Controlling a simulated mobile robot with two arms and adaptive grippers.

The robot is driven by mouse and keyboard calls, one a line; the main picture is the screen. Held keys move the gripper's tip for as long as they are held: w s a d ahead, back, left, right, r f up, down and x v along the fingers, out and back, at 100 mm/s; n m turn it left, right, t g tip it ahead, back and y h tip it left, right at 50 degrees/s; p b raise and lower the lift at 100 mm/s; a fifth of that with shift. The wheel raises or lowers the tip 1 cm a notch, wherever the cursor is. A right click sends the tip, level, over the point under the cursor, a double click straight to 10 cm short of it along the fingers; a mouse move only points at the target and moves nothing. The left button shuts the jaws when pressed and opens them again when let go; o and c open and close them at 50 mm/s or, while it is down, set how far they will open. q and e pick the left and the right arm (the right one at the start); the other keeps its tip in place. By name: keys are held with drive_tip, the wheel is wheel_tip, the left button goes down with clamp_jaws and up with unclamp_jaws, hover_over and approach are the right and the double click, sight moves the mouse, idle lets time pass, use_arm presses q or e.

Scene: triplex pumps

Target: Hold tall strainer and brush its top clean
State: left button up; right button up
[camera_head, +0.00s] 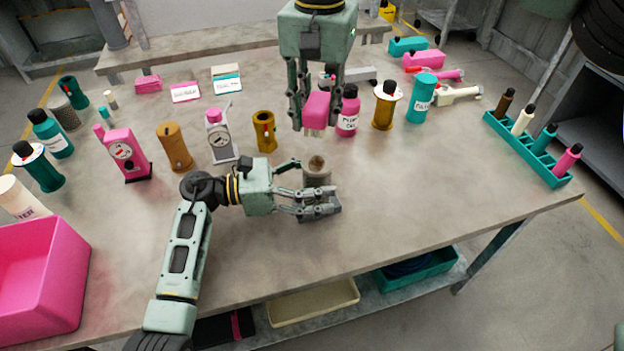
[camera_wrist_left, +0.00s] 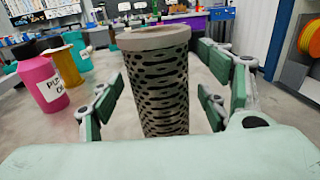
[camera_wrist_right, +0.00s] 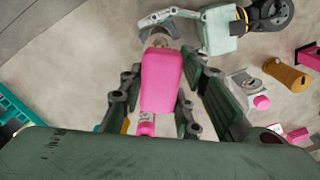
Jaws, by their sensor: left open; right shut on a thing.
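The tall strainer (camera_head: 316,174), a grey perforated cylinder with a plain rim, stands upright on the table. It fills the middle of the left wrist view (camera_wrist_left: 160,90). A brownish patch shows on its top in the head view. My left gripper (camera_head: 318,203) is open, low at the strainer, with fingers on both sides of it and gaps visible in the left wrist view. My right gripper (camera_head: 312,100) points down and is shut on a pink brush (camera_head: 316,110), also in the right wrist view (camera_wrist_right: 162,80). The brush is above and behind the strainer, apart from it.
A pink bottle (camera_head: 348,112) stands close behind the brush. An amber cylinder (camera_head: 264,130) and a gauge device (camera_head: 220,138) stand left of it. A teal rack (camera_head: 530,150) holds several bottles at right. A pink bin (camera_head: 40,275) is at front left. The table's front right is clear.

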use_arm(q)
drive_tip(key=c, duration=1.3)
drive_tip(key=shift+c, duration=0.2)
